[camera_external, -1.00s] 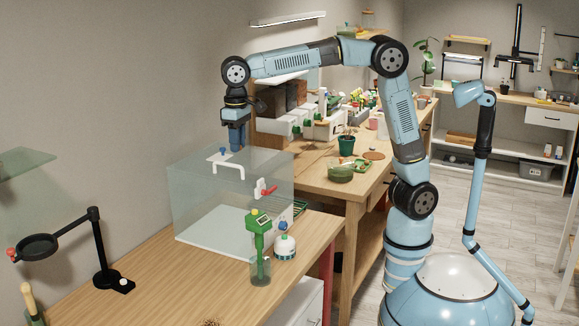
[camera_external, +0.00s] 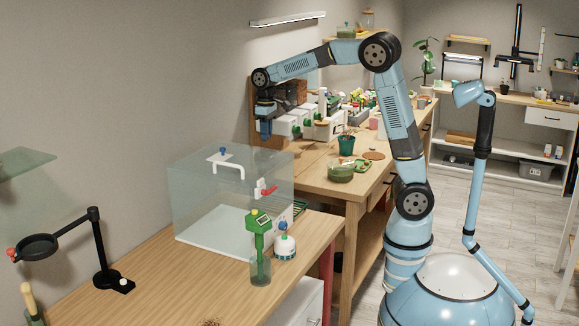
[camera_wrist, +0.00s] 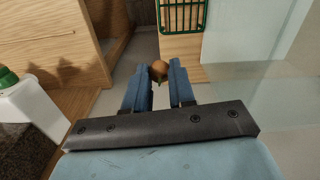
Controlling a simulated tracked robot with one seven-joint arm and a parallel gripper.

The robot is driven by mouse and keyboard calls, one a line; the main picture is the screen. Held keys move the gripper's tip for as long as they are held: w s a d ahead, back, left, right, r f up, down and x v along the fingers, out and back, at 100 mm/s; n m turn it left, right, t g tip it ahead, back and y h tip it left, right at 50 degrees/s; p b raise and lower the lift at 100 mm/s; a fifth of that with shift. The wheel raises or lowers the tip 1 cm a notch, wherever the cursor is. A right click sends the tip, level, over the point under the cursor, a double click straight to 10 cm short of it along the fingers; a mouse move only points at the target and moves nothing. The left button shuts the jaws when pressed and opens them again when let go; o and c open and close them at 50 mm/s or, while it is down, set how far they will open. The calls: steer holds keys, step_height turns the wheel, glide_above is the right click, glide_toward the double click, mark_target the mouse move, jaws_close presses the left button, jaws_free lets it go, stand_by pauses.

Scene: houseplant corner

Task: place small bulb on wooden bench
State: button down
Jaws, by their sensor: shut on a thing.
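My gripper (camera_wrist: 156,84) is shut on the small bulb (camera_wrist: 159,69), a round brown thing with a little green at its near side, held between the blue fingertips in the wrist view. In the external view my gripper (camera_external: 265,128) hangs above and behind the clear box, near the left end of the further bench; the bulb is too small to make out there. Wooden benches show in the external view: the near wooden bench (camera_external: 150,290) and the further wooden bench (camera_external: 322,178). I cannot tell which one the task names.
A clear box (camera_external: 200,195) with a white handle stands on the near bench. A green device (camera_external: 258,240), a white bottle (camera_external: 285,246) and a magnifier stand (camera_external: 103,272) are nearby. A green pot (camera_external: 346,145) and several white drawers crowd the further bench.

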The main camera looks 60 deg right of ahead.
steer(key=w+f+m, duration=0.1)
steer(key=w+f, duration=0.1)
steer(key=f, duration=0.4)
steer(key=w+f+m, duration=0.2)
steer(key=w+f, duration=0.1)
steer(key=f, duration=0.4)
steer(key=w+f+m, duration=0.1)
steer(key=w+f, duration=0.2)
steer(key=f, duration=0.4)
steer(key=shift+w+d+f+m, duration=0.2)
steer(key=shift+d+f+m, duration=0.1)
steer(key=shift+d, duration=0.1)
step_height(320, 180, up, 35)
steer(key=s+a+n, duration=0.3)
steer(key=a+n, duration=0.1)
steer(key=a, duration=1.1)
steer(key=s+a+n, duration=0.3)
steer(key=a+n, duration=0.2)
steer(key=a, duration=1.1)
steer(key=s+a+n, duration=0.8)
steer(key=s+a, duration=1)
steer(key=a, duration=0.5)
glide_above(182, 288)
steer(key=s, duration=0.1)
steer(key=f, duration=3.5)
steer(key=shift+d+f, duration=0.1)
steer(key=shift+d, duration=0.25)
steer(key=shift+w+a+f, duration=0.4)
steer(key=shift+w+f, duration=0.05)
steer(key=shift+f, duration=1.75)
